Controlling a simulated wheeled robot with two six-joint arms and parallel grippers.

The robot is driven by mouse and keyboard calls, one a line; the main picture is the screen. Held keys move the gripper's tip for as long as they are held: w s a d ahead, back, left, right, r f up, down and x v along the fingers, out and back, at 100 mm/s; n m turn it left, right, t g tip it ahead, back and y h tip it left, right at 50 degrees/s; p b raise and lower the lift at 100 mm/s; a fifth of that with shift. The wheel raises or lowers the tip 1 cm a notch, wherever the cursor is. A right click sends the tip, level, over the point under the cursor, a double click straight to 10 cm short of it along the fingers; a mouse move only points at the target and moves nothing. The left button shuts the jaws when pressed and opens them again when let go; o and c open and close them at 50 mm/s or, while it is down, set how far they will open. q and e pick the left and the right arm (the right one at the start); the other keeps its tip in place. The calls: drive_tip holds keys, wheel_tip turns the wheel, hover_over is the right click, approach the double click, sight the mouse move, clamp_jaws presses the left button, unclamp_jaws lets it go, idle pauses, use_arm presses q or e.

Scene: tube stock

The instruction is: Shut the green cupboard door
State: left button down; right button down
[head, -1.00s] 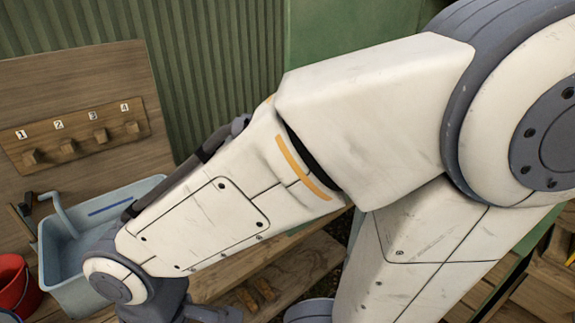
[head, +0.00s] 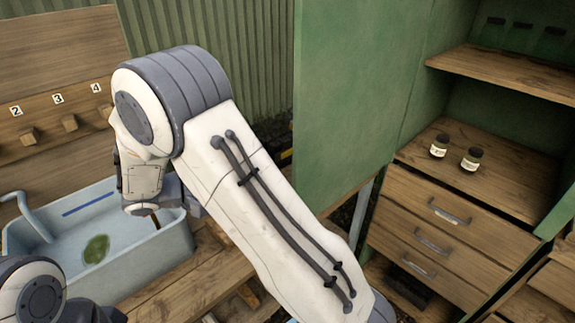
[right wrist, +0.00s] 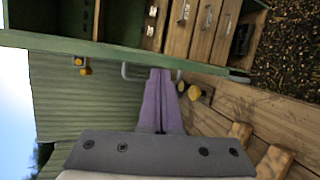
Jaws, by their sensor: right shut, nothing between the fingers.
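The green cupboard door (head: 345,100) stands swung open to the left of the cupboard (head: 435,85) in the head view, leaving its shelves and drawers exposed. In the right wrist view, a long green edge (right wrist: 90,48) crosses in front of the drawers; it looks like the door seen nearly edge-on, with a grey handle (right wrist: 125,71) beside it. My right gripper (right wrist: 161,72) is shut and empty. Its tips appear close to the edge in that view; I cannot tell whether they touch it. My left gripper is not visible.
A blue basin (head: 172,258) with a green leaf-like thing (head: 95,248) stands left on a wooden bench. A numbered peg rack (head: 65,122) is behind it. Two small jars (head: 439,146) stand inside the cupboard above wooden drawers (head: 440,240).

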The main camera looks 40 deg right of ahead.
sight(294, 162)
drive_tip(key=d+h+p, duration=0.1)
drive_tip(key=d, duration=0.3)
drive_tip(key=w+d+m+h+p, duration=0.1)
drive_tip(key=d, duration=0.3)
drive_tip(key=w+d+h+p, duration=0.1)
drive_tip(key=d, duration=0.4)
drive_tip(key=shift+f+m, duration=0.15)
drive_tip(key=shift+m, duration=0.15)
drive_tip(key=shift+f, duration=0.1)
